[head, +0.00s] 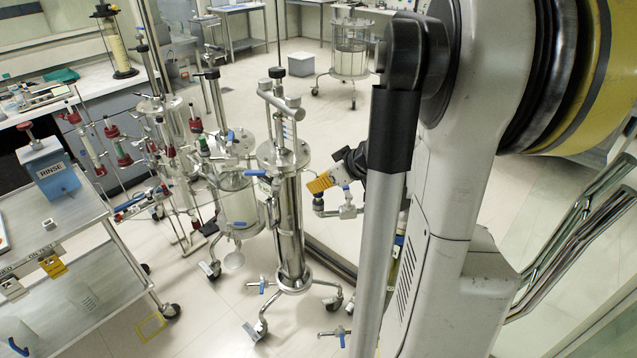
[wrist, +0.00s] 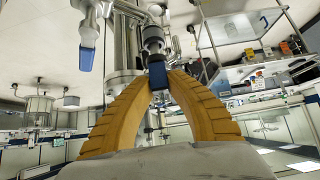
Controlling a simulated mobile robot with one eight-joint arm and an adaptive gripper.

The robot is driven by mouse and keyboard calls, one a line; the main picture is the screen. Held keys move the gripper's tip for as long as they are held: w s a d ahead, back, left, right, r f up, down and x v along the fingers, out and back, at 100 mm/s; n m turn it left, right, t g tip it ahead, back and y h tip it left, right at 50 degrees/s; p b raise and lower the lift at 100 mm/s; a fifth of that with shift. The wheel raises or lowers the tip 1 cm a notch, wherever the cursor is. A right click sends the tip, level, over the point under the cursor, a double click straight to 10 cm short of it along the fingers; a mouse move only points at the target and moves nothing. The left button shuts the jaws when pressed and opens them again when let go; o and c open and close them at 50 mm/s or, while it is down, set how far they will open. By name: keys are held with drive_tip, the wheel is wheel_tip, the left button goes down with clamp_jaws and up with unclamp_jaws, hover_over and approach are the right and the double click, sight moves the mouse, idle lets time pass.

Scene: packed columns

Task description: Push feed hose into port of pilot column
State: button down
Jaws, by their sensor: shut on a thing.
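The steel column (head: 290,225), which I take as the pilot column, stands upright on a wheeled base in the middle of the head view. It also shows in the wrist view (wrist: 125,50). My gripper (head: 318,186) has orange fingers and is just right of the column's upper half. In the wrist view its fingertips (wrist: 158,80) meet around a blue part below a dark and silver fitting (wrist: 153,42). This looks like the end of the feed hose. A silver fitting with a blue lever (head: 346,209) shows below the fingers. The port and any contact with it are unclear.
Other glass and steel columns (head: 238,200) crowd close on the left. A grey trolley (head: 75,235) with a blue RINSE box (head: 48,168) stands at far left. Castered feet (head: 262,328) spread below the column. Open floor lies behind, with another wheeled vessel (head: 350,50).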

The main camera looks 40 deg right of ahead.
drive_tip(key=shift+f+b, duration=0.55)
drive_tip(key=shift+f, duration=0.1)
drive_tip(key=c, duration=1.3)
unclamp_jaws()
drive_tip(key=shift+r, duration=0.1)
drive_tip(key=v, duration=1.2)
